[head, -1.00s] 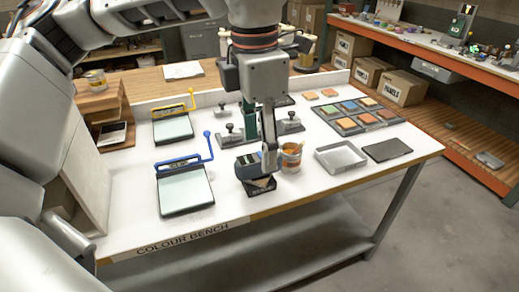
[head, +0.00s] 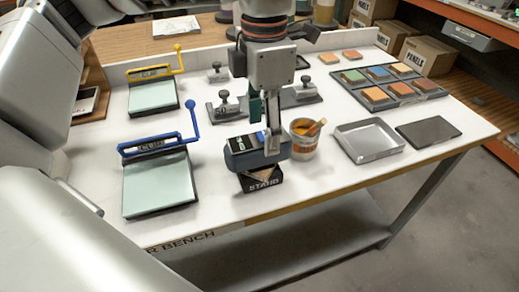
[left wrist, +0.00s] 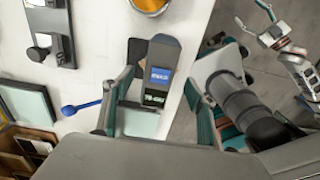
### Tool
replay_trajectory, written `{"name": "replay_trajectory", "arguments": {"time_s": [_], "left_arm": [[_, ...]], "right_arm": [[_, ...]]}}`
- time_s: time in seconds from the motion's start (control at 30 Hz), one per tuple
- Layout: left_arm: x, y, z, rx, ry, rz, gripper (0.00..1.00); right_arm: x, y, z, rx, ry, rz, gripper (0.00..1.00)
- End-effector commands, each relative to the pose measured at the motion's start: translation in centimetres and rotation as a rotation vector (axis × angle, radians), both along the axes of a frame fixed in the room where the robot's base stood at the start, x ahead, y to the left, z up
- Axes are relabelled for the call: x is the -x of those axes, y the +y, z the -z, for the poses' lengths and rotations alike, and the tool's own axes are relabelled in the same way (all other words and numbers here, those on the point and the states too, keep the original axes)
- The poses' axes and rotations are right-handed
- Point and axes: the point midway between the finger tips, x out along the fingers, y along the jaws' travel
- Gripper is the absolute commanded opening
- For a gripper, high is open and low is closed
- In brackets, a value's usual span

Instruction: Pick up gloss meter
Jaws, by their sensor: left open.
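In the left wrist view the meter (left wrist: 160,72) lies between the spread fingers of the left gripper (left wrist: 160,90). Contact with either finger cannot be made out.
A blue-handled panel (head: 158,187) lies to the left. A metal tray (head: 369,139) and dark plate (head: 428,131) lie right. Some bench between is bare.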

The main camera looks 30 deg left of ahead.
Motion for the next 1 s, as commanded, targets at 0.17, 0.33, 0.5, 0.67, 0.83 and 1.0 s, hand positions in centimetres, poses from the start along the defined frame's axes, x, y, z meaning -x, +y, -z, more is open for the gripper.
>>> {"name": "replay_trajectory", "arguments": {"time_s": [0.17, 0.33, 0.5, 0.67, 0.83, 1.0], "left_arm": [[0.2, 0.2, 1.5, -0.001, 0.002, -0.002, 0.57], [0.5, 0.4, 4.0, -0.001, 0.004, -0.001, 0.57], [0.4, 0.4, 5.3, 0.0, 0.001, 0.0, 0.57], [0.4, 0.4, 5.3, 0.001, -0.001, -0.001, 0.57], [0.4, 0.4, 5.2, 0.001, -0.001, -0.001, 0.15], [0.4, 0.4, 5.2, 0.001, -0.002, -0.001, 0.0]], "right_arm": [[-0.1, -0.2, 0.1, 0.004, -0.002, 0.002, 0.6], [-0.4, -0.4, 0.3, 0.007, -0.005, 0.004, 0.6], [-0.7, -0.4, 0.2, 0.007, -0.009, 0.004, 0.6], [-1.0, -0.3, 0.0, 0.006, -0.014, 0.005, 0.6], [-1.0, -0.3, 0.0, 0.005, -0.014, 0.004, 0.6], [-0.9, -0.2, 0.0, 0.003, -0.012, 0.003, 0.6]]}}
